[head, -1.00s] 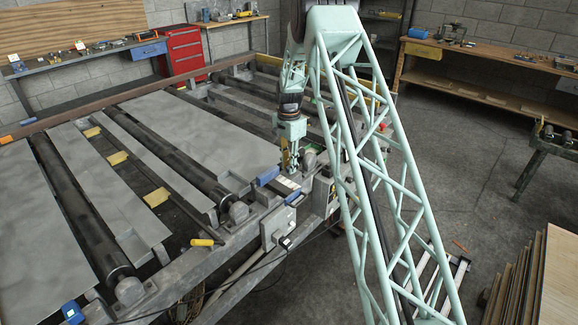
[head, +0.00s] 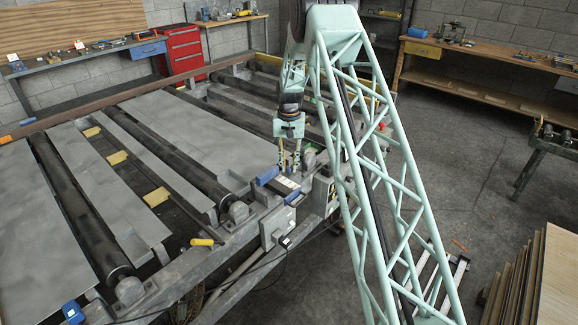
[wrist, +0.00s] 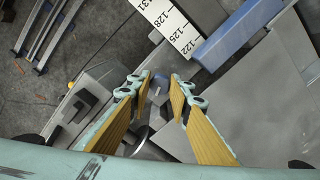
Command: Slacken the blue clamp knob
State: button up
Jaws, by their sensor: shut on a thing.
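A grey control box (head: 277,226) sits on the machine's front side. A yellow handle (head: 205,242) lies to the left on the frame. Rollers and grey sheets (head: 190,128) fill the bed behind. Stacked boards (head: 535,285) stand at the lower right.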

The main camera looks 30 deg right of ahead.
aim_at(290, 167)
jog(key=n, duration=0.7)
jog(key=shift+d, duration=0.1)
jog(key=n, duration=0.6)
jog(key=shift+d, duration=0.1)
jog(key=shift+n, duration=0.3)
dwell(0.4)
jog(key=o, duration=0.8)
jog(key=shift+o, duration=0.2)
jog(key=shift+r, duration=0.1)
notch_tip(290, 167, up, 12)
dwell(0.8)
